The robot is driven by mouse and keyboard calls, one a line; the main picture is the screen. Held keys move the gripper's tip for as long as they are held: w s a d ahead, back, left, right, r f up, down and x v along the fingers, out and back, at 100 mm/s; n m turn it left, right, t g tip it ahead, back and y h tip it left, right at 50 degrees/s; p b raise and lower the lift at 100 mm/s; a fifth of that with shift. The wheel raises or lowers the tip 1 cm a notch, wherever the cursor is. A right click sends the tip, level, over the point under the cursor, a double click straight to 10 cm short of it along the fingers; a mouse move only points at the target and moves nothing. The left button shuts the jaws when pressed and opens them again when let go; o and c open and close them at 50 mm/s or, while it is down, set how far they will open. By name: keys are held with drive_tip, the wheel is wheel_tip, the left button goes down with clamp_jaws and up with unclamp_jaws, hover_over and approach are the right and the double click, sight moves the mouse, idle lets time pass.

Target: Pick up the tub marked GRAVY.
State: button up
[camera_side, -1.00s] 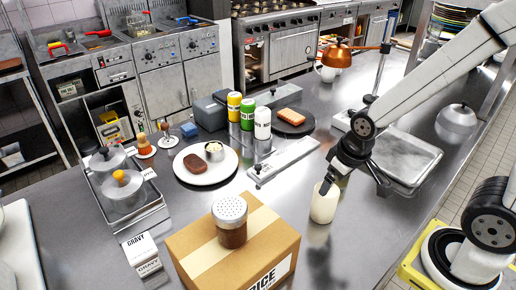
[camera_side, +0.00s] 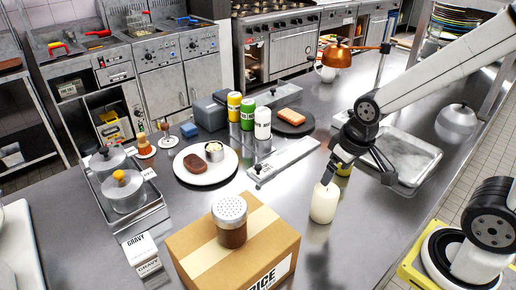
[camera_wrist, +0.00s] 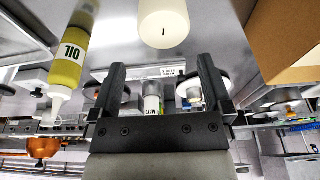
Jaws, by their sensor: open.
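A small white block-shaped item lettered GRAVY (camera_side: 141,250) sits at the front left of the steel counter, between the lidded-pot tray and the cardboard box. GRAVY shows on its top and its front face. My gripper (camera_side: 355,172) is far to its right, above the counter beside a cream candle. In the wrist view my gripper (camera_wrist: 162,78) is open, with nothing held between its two black fingers. The candle (camera_wrist: 163,24) shows beyond the fingertips there. The GRAVY item is not clearly visible in the wrist view.
The cardboard box (camera_side: 200,252) bearing a shaker (camera_side: 230,222) stands between my gripper and the GRAVY item. The candle (camera_side: 323,203) stands right of it. A metal tray (camera_side: 108,200), a plate (camera_side: 190,178) and an OIL bottle (camera_wrist: 74,54) are also around. The counter front left looks tight.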

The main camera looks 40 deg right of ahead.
drive_tip(key=w+v, duration=0.1)
drive_tip(key=v, duration=0.5)
drive_tip(key=w+a+m+y, duration=0.2)
drive_tip(key=w+a+m, duration=0.1)
drive_tip(key=a, duration=0.2)
drive_tip(key=w+a+m+g+y, duration=0.1)
drive_tip(key=w+a+m+y, duration=0.1)
drive_tip(key=a, duration=0.4)
drive_tip(key=w+a+m+y, duration=0.2)
drive_tip(key=w+a+m, duration=0.2)
drive_tip(key=a, duration=0.1)
drive_tip(key=shift+w+a+r+g+y, duration=0.1)
drive_tip(key=shift+a+r+g+y, duration=0.05)
drive_tip(key=shift+a+g+y, duration=0.25)
drive_tip(key=w+a+m+y, duration=0.3)
drive_tip(key=w+a+m, duration=0.15)
drive_tip(key=a, duration=0.35)
drive_tip(key=w+a+m+y, duration=0.3)
drive_tip(key=a+m, duration=0.2)
drive_tip(key=a, duration=0.3)
approach(144, 244)
drive_tip(key=shift+w+a+f+y, duration=0.1)
drive_tip(key=shift+a+f+y, duration=0.05)
drive_tip(key=shift+a+f, duration=0.55)
drive_tip(key=shift+a+f+y, duration=0.15)
drive_tip(key=shift+a+f, duration=0.25)
drive_tip(key=shift+a, duration=0.5)
drive_tip(key=shift+a+f, duration=0.15)
drive_tip(key=shift+a, duration=0.4)
drive_tip(key=shift+a, duration=0.1)
